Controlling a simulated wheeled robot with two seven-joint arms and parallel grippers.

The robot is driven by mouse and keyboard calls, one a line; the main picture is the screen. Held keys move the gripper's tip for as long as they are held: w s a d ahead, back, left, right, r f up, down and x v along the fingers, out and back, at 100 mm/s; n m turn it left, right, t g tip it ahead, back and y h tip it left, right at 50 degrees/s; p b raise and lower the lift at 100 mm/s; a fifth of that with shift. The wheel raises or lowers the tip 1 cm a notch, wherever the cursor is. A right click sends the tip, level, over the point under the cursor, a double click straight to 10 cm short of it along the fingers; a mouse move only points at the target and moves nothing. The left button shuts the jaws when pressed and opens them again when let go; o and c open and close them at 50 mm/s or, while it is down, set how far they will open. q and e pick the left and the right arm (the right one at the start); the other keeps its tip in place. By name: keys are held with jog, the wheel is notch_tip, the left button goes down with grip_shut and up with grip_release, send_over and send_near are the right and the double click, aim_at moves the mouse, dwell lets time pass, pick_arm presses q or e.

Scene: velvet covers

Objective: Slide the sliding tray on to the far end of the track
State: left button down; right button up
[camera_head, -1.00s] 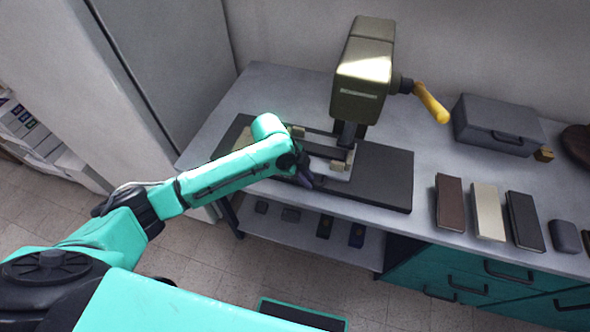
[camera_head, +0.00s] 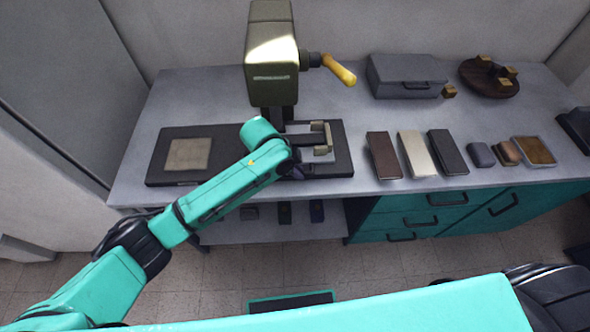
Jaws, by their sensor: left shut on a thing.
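The track is a long dark base (camera_head: 222,135) on the grey bench. The sliding tray (camera_head: 322,138), a dark slide with pale raised corner pieces, sits at the base's right part, right of the olive press (camera_head: 272,62). The left part of the base is uncovered and shows a tan square plate (camera_head: 188,154). My left gripper (camera_head: 297,170) is at the tray's near-left side, shut on the tray; its fingers are dark and the exact contact is partly hidden by my arm. My right gripper is out of view.
The press has a yellow handle (camera_head: 339,69) sticking out to the right. A grey case (camera_head: 408,72) and a round brown stand (camera_head: 489,80) are at the back. Brown, cream and dark flat covers (camera_head: 448,152) lie right of the track. Bare bench separates them.

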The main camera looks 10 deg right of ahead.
pick_arm(q)
jog(key=c, duration=0.8)
grip_release()
jog(key=shift+d, duration=0.35)
jog(key=shift+c, duration=0.2)
jog(key=shift+a+r, duration=0.3)
jog(key=shift+r, duration=0.1)
jog(key=b+v, duration=0.1)
jog(key=v, duration=1.2)
jog(key=shift+r, duration=0.35)
jog(key=shift+s, duration=0.1)
